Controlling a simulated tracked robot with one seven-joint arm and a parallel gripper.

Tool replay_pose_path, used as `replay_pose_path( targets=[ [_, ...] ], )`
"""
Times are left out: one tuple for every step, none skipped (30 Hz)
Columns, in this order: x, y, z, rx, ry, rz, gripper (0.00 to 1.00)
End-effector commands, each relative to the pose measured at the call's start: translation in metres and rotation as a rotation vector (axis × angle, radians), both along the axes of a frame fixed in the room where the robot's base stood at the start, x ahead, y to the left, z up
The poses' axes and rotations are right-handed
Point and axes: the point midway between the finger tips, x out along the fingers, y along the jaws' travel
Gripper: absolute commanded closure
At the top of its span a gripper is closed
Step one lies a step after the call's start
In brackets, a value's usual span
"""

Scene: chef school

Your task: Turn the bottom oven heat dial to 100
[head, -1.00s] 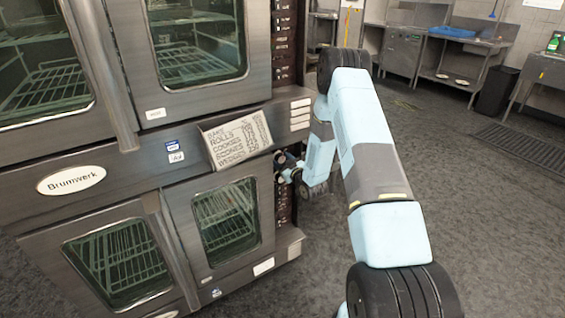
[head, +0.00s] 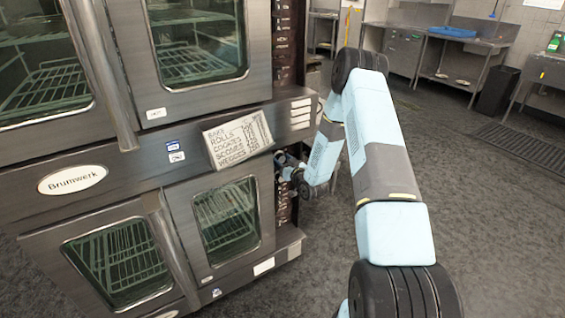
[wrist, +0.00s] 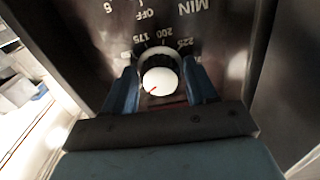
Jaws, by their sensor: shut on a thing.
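The bottom oven (head: 208,268) is on the left in the head view, with its control panel (head: 283,212) along its right edge. In the wrist view a round dial (wrist: 160,80) with a white face, dark rim and short red mark sits between my two blue fingers. My gripper (wrist: 161,88) is shut on this dial, one finger on each side. Upside-down numbers 175, 200 and 225 and the words OFF and MIN show on the panel beyond it. In the head view my gripper (head: 283,163) is at the panel, and the dial is hidden there.
A card listing bake items (head: 238,140) leans out from the oven front, just left of my wrist. The upper oven (head: 262,60) stands above. Open floor (head: 500,220) lies to the right, with steel tables (head: 455,50) and a dark bin (head: 496,91) at the back.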

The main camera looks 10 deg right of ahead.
Motion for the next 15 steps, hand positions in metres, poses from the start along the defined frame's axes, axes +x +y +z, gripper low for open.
replay_pose_path(
  targets=[
    [-0.0018,0.0003,-0.0028,0.0,0.007,0.0,0.73],
    [-0.0017,0.0002,-0.0028,0.0,0.007,0.0,0.73],
    [-0.0017,0.0002,-0.0029,-0.001,0.007,0.0,0.73],
    [-0.0017,0.0001,-0.0029,-0.001,0.007,0.0,0.73],
    [-0.0017,0.0001,-0.0029,-0.001,0.007,0.0,0.41],
    [-0.0017,0.0001,-0.0028,-0.001,0.007,0.0,0.37],
    [-0.0016,0.0,-0.0026,-0.001,0.006,0.0,0.34],
    [-0.0014,-0.0001,-0.0023,-0.001,0.006,0.0,0.31],
    [-0.0012,-0.0002,-0.002,-0.001,0.005,0.0,0.3],
    [-0.0011,-0.0001,-0.0018,-0.001,0.004,0.0,0.3],
    [-0.001,-0.0002,-0.0016,-0.001,0.004,-0.001,0.3],
    [-0.0009,-0.0003,-0.0015,-0.001,0.004,-0.001,0.3],
    [-0.0008,-0.0003,-0.0013,-0.001,0.003,-0.001,0.3],
    [-0.0007,-0.0004,-0.0012,-0.001,0.003,-0.001,0.3],
    [-0.0008,-0.0005,-0.0011,-0.001,0.003,-0.001,0.3]
  ],
)
